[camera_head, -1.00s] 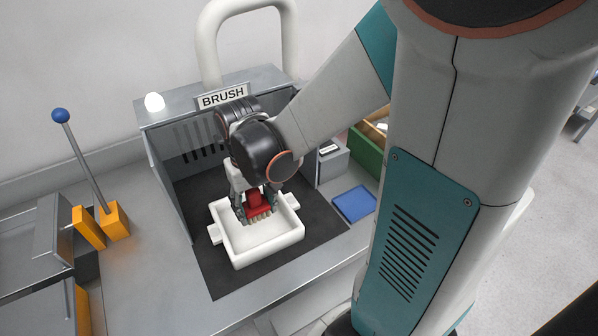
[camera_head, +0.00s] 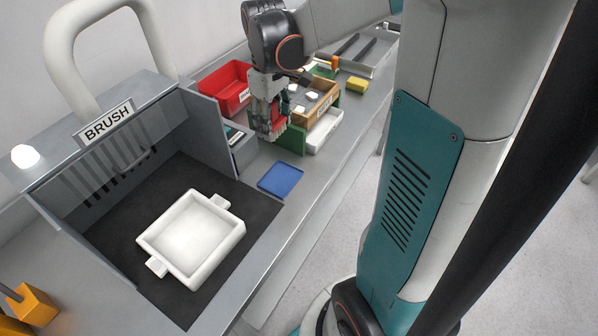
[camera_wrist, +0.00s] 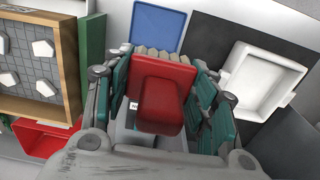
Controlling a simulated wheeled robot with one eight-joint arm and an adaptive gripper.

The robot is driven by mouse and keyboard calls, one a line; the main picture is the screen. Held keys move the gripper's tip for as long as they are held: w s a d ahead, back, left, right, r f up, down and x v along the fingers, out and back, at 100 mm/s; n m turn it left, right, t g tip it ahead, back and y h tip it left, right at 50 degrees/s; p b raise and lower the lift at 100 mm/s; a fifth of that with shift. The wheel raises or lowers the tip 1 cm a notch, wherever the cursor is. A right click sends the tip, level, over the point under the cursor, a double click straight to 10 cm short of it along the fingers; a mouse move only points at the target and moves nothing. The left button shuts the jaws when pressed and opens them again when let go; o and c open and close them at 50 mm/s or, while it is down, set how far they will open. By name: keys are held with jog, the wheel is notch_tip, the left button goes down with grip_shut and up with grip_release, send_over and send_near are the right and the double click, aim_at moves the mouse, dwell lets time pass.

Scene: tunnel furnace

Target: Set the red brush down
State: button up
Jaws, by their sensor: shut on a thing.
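My gripper (camera_head: 272,122) is shut on the red brush (camera_wrist: 161,92) and holds it in the air. In the wrist view the brush lies between the two teal-padded fingers, its pale bristles pointing toward the top of the picture. In the head view the brush (camera_head: 277,113) is mostly hidden by the fingers. The gripper appears over the bench, up and left of the flat blue pad (camera_head: 280,179), in front of a green panel (camera_head: 291,141). The blue pad also shows in the wrist view (camera_wrist: 157,25), beyond the bristles, with nothing on it.
The white tray (camera_head: 239,228) sits on the dark mat under the BRUSH station (camera_head: 107,121). A grey divided holder (camera_head: 239,150) stands beside the gripper. A red bin (camera_head: 222,88), a wooden box (camera_head: 323,103) and a yellow block (camera_head: 357,84) lie further back.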

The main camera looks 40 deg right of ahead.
aim_at(281, 180)
jog(key=shift+s+d, duration=0.1)
jog(key=shift+d, duration=0.3)
notch_tip(281, 180, down, 20)
jog(key=b, duration=0.7)
jog(key=shift+d+r, duration=0.1)
jog(key=shift+r, duration=0.05)
jog(key=o, duration=0.9)
notch_tip(281, 180, up, 12)
jog(key=p, duration=0.4)
